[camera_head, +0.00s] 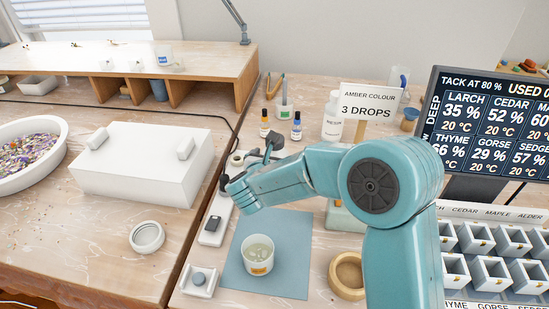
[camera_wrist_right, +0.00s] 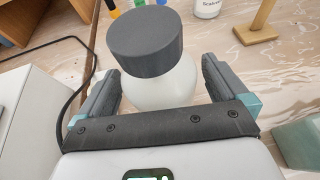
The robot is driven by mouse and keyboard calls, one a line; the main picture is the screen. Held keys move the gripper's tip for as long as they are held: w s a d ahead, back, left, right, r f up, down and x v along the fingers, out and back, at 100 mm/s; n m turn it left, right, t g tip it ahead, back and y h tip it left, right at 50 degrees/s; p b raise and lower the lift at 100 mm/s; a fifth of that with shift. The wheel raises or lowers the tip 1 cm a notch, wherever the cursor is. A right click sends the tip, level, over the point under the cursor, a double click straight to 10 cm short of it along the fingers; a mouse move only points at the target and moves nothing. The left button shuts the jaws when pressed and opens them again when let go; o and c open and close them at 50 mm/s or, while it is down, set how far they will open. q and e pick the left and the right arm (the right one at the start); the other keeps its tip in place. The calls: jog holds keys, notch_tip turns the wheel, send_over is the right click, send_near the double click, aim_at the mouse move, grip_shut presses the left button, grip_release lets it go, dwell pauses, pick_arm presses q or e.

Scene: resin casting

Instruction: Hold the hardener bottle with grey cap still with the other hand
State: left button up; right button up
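The hardener bottle (camera_wrist_right: 158,88) has a translucent white body and a wide dark grey cap (camera_wrist_right: 150,42). In the right wrist view it stands between the two fingers of my right gripper (camera_wrist_right: 158,70), with a narrow gap seeming to show at each side, so the fingers look open around it. In the head view my right gripper (camera_head: 255,158) is small and partly hidden behind its own teal arm, which also hides most of the bottle. My left gripper is not in view.
Small amber (camera_head: 264,122) and blue (camera_head: 296,125) bottles stand behind, with a white bottle (camera_head: 332,120) and a sign (camera_head: 370,101) on a wooden stand. In front, a cup (camera_head: 258,262) stands on a blue mat (camera_head: 285,283). A white box (camera_head: 135,172) lies left.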

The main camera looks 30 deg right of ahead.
jog(key=shift+r+p, duration=0.25)
jog(key=shift+p, duration=0.1)
jog(key=v, duration=1.2)
jog(key=shift+b, duration=0.35)
jog(key=shift+a+f, duration=0.1)
